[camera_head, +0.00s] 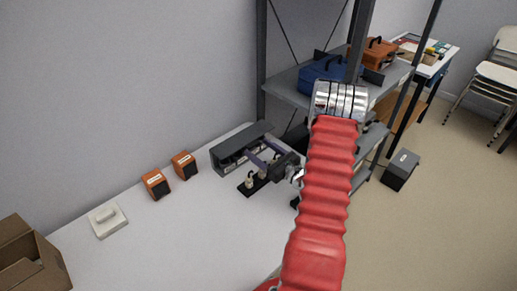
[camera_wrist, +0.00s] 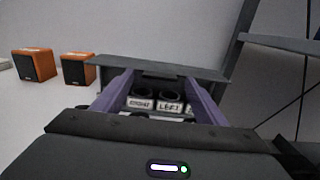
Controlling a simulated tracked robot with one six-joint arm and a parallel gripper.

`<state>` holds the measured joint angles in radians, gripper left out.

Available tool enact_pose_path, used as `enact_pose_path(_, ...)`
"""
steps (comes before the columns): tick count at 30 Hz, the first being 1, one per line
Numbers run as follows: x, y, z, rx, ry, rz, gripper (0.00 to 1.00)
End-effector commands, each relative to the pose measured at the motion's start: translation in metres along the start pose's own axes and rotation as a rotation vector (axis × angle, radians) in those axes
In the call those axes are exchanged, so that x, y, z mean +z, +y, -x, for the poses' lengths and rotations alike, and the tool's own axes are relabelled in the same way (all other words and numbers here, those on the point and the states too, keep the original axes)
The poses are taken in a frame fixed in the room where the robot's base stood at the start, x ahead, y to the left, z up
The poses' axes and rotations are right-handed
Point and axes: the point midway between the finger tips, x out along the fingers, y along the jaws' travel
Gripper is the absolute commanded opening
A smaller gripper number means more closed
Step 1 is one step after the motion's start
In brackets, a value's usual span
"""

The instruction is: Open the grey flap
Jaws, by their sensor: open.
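The grey flap (camera_wrist: 160,68) spans the top of a grey box in the wrist view. In the camera_head view the grey box (camera_head: 228,163) stands against the wall at the back of the white table, with the flap (camera_head: 243,141) along its top. Below the flap, two dark round openings with white labels reading RIGHT and LEFT show in the wrist view. My gripper (camera_head: 257,151) is at the front of the box; its two purple fingers (camera_wrist: 160,83) are spread apart with nothing between them. I cannot tell whether a fingertip touches the flap.
Two orange speakers (camera_head: 156,183) (camera_head: 184,165) stand left of the box. A black stand with small pegs (camera_head: 250,183) is in front of it. A white switch-like block (camera_head: 107,219) and cardboard box (camera_head: 31,262) are further left. A metal shelf (camera_head: 290,86) rises to the right.

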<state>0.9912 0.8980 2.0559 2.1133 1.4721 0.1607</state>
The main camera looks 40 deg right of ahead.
Motion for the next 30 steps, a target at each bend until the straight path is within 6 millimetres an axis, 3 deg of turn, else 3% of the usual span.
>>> enact_pose_path(5, 0.0, 0.0003, -0.0121, 0.0, -0.001, 0.0, 0.66)
enact_pose_path(14, 0.0001, -0.0001, -0.013, -0.001, -0.001, 0.0, 0.65)
enact_pose_path(30, 0.0002, -0.0003, -0.0127, -0.001, -0.001, 0.0, 0.27)
